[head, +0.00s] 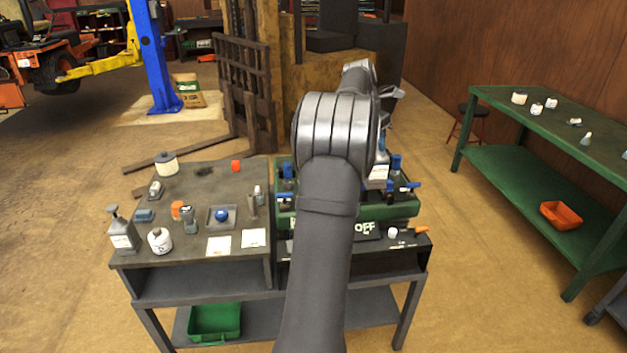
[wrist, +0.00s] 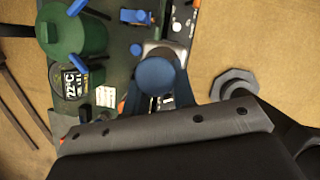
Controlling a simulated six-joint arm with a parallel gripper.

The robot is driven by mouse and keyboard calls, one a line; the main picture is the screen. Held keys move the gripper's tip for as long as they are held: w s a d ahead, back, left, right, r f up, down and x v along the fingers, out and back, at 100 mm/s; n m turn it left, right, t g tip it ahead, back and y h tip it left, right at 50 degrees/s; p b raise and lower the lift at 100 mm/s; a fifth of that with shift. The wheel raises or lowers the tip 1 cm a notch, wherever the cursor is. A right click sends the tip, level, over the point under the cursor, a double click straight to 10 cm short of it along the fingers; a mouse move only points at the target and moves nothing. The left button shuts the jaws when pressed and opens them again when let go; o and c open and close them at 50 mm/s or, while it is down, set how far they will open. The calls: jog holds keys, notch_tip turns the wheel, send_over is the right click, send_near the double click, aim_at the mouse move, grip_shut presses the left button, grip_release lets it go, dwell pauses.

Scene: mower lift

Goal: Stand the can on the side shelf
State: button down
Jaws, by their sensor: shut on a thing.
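My gripper (wrist: 158,98) is shut on a can (wrist: 157,76), whose round blue top shows between the fingers in the wrist view. The fingers hide most of its body. In the head view my arm covers most of the gripper, and a white and blue piece (head: 378,174) shows just right of the arm, over the green equipment; I cannot tell if it is the can. A green bench (head: 484,98) stands at the right, apart from the gripper, with a lower shelf (head: 520,185). I cannot tell which surface is the side shelf.
The dark worktable (head: 190,185) at the left holds bottles, a white can and small parts. Green equipment (head: 400,208) with blue handles lies under my arm. An orange bin (head: 561,215) sits on the bench's lower shelf, whose left part is bare. White jars (head: 519,98) stand on its top.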

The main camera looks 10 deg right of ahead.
jog(key=s+a+f+n+t+y, duration=0.1)
jog(key=s+a+f+n, duration=0.15)
jog(key=a, duration=0.65)
jog(key=s+a+f+n+t+y, duration=0.15)
jog(key=a+n, duration=0.25)
jog(key=a, duration=0.5)
jog(key=s+a+f+n, duration=0.1)
jog(key=a+f+n, duration=0.15)
jog(key=a, duration=0.65)
jog(key=w+a+f, duration=0.4)
jog(key=a+f, duration=0.6)
jog(key=a, duration=0.1)
jog(key=shift+w+f, duration=0.15)
jog(key=shift+f, duration=0.15)
jog(key=c, duration=1.5)
grip_release()
jog(key=shift+f, duration=0.2)
jog(key=o, duration=0.3)
